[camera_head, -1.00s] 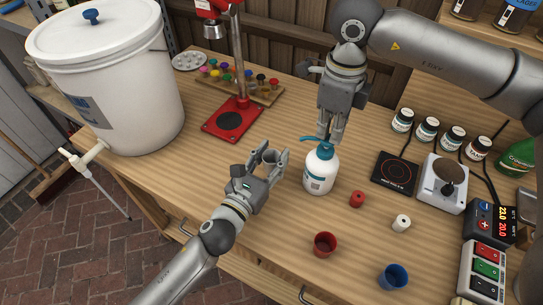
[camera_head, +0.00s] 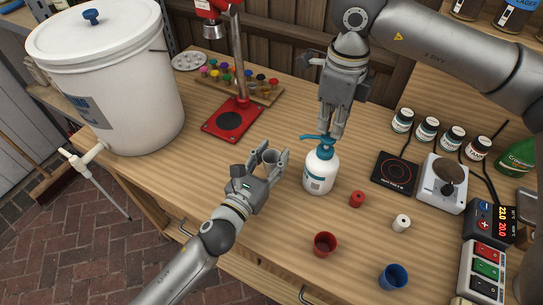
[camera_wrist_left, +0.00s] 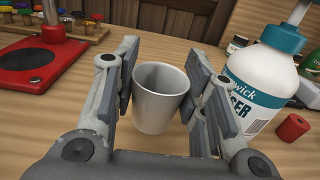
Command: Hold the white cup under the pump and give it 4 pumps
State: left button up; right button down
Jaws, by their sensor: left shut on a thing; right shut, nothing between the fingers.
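The white cup (camera_wrist_left: 160,103), greyish in the light, is upright between the fingers of my left gripper (camera_head: 270,158), left of the pump bottle. It also shows small in the head view (camera_head: 268,162). The pump bottle (camera_head: 320,172) is white with a teal collar and a teal pump head (camera_head: 318,138) whose spout points left, towards the cup's side. In the left wrist view the bottle (camera_wrist_left: 258,85) stands just right of the fingers. My right gripper (camera_head: 333,134) is shut and empty, fingertips down at the pump head. Whether the spout is exactly over the cup cannot be told.
A red cup (camera_head: 325,244), a blue cup (camera_head: 393,276), a small red cylinder (camera_head: 357,199) and a white one (camera_head: 401,223) are in front of and right of the bottle. A red-based stand (camera_head: 232,120) is behind left. Bare wood lies between.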

aim_at(329, 136)
jog(key=shift+f, duration=0.15)
jog(key=shift+f, duration=1.25)
jog(key=shift+s, duration=0.1)
jog(key=shift+r, duration=1.45)
jog(key=shift+f, duration=0.2)
jog(key=shift+f, duration=0.35)
jog(key=shift+f, duration=1)
